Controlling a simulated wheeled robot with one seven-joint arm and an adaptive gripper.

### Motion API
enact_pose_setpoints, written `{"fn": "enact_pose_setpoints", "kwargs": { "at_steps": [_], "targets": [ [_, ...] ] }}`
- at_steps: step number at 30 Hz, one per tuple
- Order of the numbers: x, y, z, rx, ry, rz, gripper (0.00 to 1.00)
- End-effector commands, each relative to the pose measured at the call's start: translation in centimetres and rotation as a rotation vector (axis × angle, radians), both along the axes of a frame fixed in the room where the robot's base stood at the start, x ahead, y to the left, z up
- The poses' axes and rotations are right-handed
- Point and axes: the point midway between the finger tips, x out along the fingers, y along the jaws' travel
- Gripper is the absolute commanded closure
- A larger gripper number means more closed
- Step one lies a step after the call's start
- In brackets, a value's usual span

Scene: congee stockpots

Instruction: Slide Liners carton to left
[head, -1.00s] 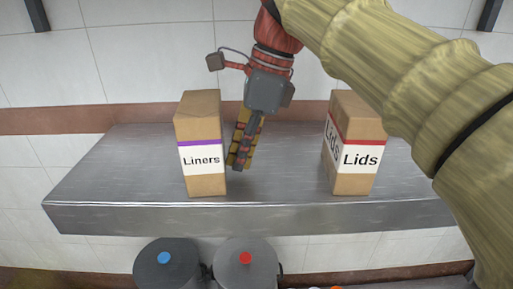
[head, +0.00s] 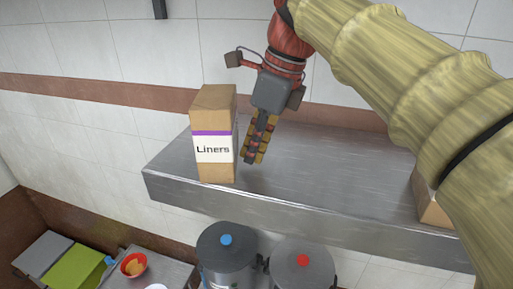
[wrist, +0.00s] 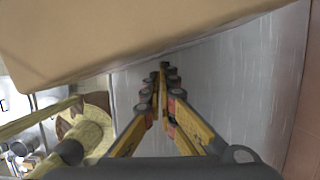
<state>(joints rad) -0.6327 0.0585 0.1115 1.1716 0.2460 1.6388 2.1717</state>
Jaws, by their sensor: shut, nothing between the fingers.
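The Liners carton (head: 215,150) is a tall brown box with a white label and a purple stripe. It stands upright near the left end of the metal shelf (head: 320,180) in the head view. My gripper (head: 250,160) points down just right of the carton, fingers together and empty. In the wrist view the carton's plain brown side (wrist: 120,35) fills the top left. The shut fingers (wrist: 162,68) show below it. I cannot tell whether they touch the carton.
The Lids carton (head: 430,205) is mostly hidden behind my arm at the right. Two stockpots, one with a blue knob (head: 226,240) and one with a red knob (head: 303,261), stand below the shelf front. A red bowl (head: 133,265) sits lower left. Shelf between the cartons is clear.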

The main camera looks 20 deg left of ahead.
Motion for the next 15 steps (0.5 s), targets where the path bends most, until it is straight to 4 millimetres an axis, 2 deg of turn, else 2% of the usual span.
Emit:
{"fn": "enact_pose_setpoints", "kwargs": {
  "at_steps": [5,15],
  "targets": [
    [0.1,-0.3,1.1,0.002,-0.003,-0.001,1.00],
    [0.3,-2.3,7.4,0.003,-0.003,-0.001,1.00]
  ]
}}
